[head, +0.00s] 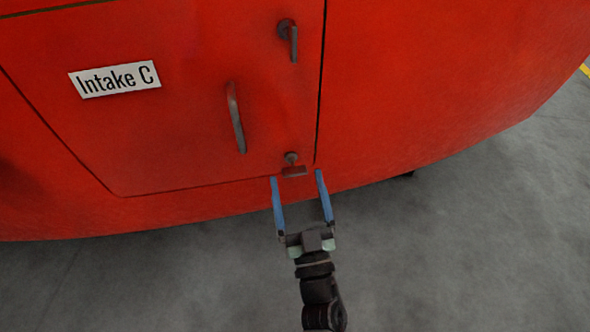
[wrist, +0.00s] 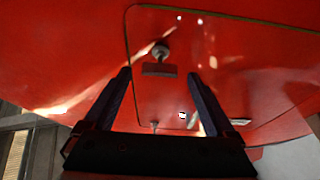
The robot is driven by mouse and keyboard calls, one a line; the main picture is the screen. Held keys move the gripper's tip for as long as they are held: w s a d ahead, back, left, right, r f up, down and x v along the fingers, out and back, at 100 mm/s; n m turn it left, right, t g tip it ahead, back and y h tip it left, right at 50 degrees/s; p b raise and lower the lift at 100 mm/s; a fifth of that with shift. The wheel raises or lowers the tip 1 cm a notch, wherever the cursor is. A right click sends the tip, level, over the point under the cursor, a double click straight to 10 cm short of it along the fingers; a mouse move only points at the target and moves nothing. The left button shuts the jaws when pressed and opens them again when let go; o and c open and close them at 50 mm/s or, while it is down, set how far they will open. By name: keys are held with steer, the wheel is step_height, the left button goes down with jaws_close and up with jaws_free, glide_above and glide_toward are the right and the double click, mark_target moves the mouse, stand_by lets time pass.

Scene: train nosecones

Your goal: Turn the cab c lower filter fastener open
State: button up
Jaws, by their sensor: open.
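The lower filter fastener (head: 292,170) is a small dark knob with a short bar, near the bottom right corner of the red Intake C door. The fastener also shows in the wrist view (wrist: 160,68), ahead of and between the fingers. My gripper (head: 297,177) is open, with its two blue fingers pointing at the door. In the head view the fingertips appear either side of and just below the bar. I see no clear contact, and the exact gap in depth cannot be told.
The upper fastener (head: 291,38) sits near the door's right edge, its bar pointing down. A curved door handle (head: 236,118) stands out to the left. The Intake C label (head: 115,79) is at upper left. Grey floor (head: 470,240) lies clear below the red body.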

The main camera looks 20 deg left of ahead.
mark_target(295, 171)
steer(key=shift+x, duration=1.7)
steer(key=c, duration=1.4)
